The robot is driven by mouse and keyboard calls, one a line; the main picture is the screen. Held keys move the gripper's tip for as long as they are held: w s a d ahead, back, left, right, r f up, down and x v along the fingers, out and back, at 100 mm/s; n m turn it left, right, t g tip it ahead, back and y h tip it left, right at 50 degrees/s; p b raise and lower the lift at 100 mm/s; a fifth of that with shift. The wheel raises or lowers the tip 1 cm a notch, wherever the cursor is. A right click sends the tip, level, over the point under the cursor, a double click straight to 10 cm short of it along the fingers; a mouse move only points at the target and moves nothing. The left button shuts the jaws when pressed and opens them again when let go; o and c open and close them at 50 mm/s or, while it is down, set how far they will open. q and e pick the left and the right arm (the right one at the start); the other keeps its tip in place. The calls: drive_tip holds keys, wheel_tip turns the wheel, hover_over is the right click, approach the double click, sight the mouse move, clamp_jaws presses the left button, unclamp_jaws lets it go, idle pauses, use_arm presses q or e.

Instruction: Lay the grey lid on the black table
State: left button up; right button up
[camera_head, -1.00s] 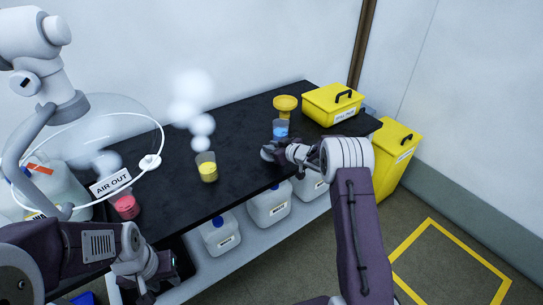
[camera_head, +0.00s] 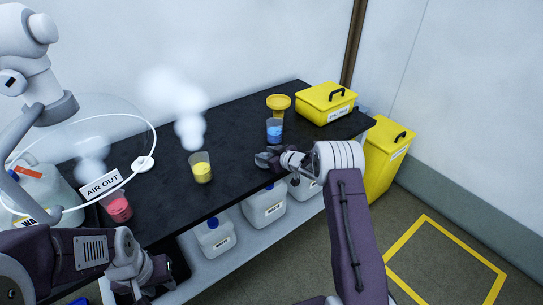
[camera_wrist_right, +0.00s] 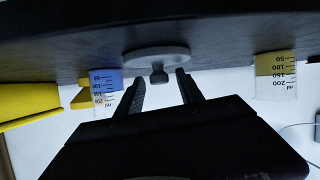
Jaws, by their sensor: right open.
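The grey lid (camera_wrist_right: 157,55) is a round disc with a short knob. In the right wrist view, whose picture is upside down, its disc appears to rest flat on the black table (camera_wrist_right: 215,28) with the knob toward my gripper. My right gripper (camera_wrist_right: 158,76) is open, its two fingers on either side of the knob with gaps visible. In the head view the right gripper (camera_head: 275,158) is at the front edge of the black table (camera_head: 237,120), with the lid (camera_head: 263,160) partly hidden by it. My left gripper (camera_head: 165,277) is low at the left, its jaws unclear.
White jugs (camera_head: 265,207) sit below; a yellow bin (camera_head: 387,158) stands right.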

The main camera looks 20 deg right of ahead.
drive_tip(key=p+v, duration=0.1)
drive_tip(key=v, duration=1.1)
drive_tip(key=s+a+f+m+g+h, duration=0.1)
drive_tip(key=s+a+m+g, duration=0.1)
drive_tip(key=s, duration=0.8)
drive_tip(key=s+a+m+g+h, duration=0.2)
drive_tip(key=s+g, duration=0.3)
drive_tip(key=s, duration=0.5)
drive_tip(key=s+a+f+m+g+h, duration=0.1)
drive_tip(key=s+g, duration=0.3)
drive_tip(key=s, duration=0.6)
drive_tip(key=shift+a+f+m+h, duration=0.3)
drive_tip(key=shift+a+m+h, duration=0.25)
drive_tip(key=shift+a, duration=0.2)
